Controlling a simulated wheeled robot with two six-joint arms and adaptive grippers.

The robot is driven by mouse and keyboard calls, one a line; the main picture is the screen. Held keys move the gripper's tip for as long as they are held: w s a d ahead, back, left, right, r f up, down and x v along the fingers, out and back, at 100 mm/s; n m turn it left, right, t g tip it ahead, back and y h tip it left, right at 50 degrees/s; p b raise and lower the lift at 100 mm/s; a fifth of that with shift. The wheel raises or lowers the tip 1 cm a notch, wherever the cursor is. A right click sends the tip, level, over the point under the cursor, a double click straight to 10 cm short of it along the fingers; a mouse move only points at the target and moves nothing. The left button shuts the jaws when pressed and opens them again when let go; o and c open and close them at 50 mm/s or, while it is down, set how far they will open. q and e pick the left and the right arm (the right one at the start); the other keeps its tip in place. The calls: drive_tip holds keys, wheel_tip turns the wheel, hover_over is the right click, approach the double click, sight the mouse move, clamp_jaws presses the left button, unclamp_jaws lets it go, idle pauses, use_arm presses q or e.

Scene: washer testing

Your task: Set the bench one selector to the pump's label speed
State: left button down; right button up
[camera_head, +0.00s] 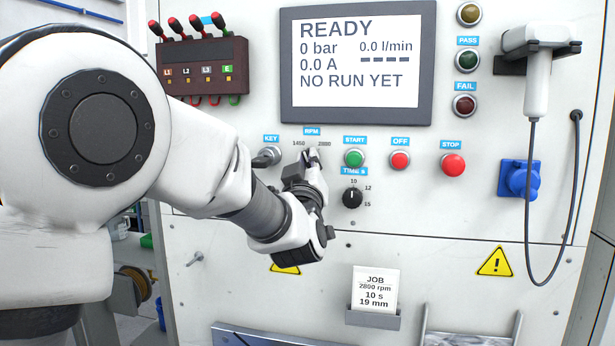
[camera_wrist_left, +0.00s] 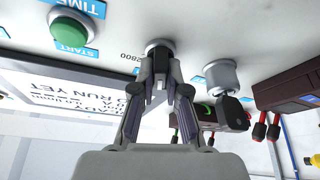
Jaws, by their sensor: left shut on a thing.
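The RPM selector (camera_head: 312,153) is on the white bench panel under the blue RPM label, between marks 1450 at left and 2800 at right. My left gripper (camera_head: 308,165) reaches it from below and is shut on its knob, hiding most of it. In the left wrist view the fingertips (camera_wrist_left: 159,68) close around the selector knob (camera_wrist_left: 158,46), with the 2800 mark beside it. Which mark the knob points to cannot be told. The job card (camera_head: 374,290) reads 2800 rpm, 10 s, 19 mm. No pump label shows. My right gripper is out of view.
The key switch (camera_head: 267,156) sits close left of the selector, the green START button (camera_head: 354,158) close right, the TIME knob (camera_head: 353,197) below right. The display (camera_head: 358,62) reads READY, NO RUN YET. A handheld scanner (camera_head: 538,75) hangs at far right.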

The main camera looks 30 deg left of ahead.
use_arm(q)
drive_tip(key=m+h+b, duration=0.1)
drive_tip(key=m, duration=0.1)
drive_tip(key=m+t+h+b, duration=0.1)
drive_tip(key=m+b, duration=0.1)
drive_tip(key=m, duration=0.1)
drive_tip(key=shift+a, duration=0.1)
drive_tip(key=m+h+b, duration=0.1)
drive_tip(key=m, duration=0.2)
drive_tip(key=m+h, duration=0.2)
drive_tip(key=shift+r+m+t+b, duration=0.15)
drive_tip(key=shift+m+t+b, duration=0.2)
drive_tip(key=shift+m+t, duration=0.05)
drive_tip(key=shift+m+h, duration=0.4)
drive_tip(key=shift+m, duration=0.3)
drive_tip(key=shift+a+r+m+h, duration=0.15)
drive_tip(key=shift+m+h, duration=0.45)
drive_tip(key=shift+m, duration=0.6)
drive_tip(key=shift+m+g+h+p, duration=0.4)
drive_tip(key=shift+m+h+p, duration=0.8)
drive_tip(key=shift+m, duration=0.9)
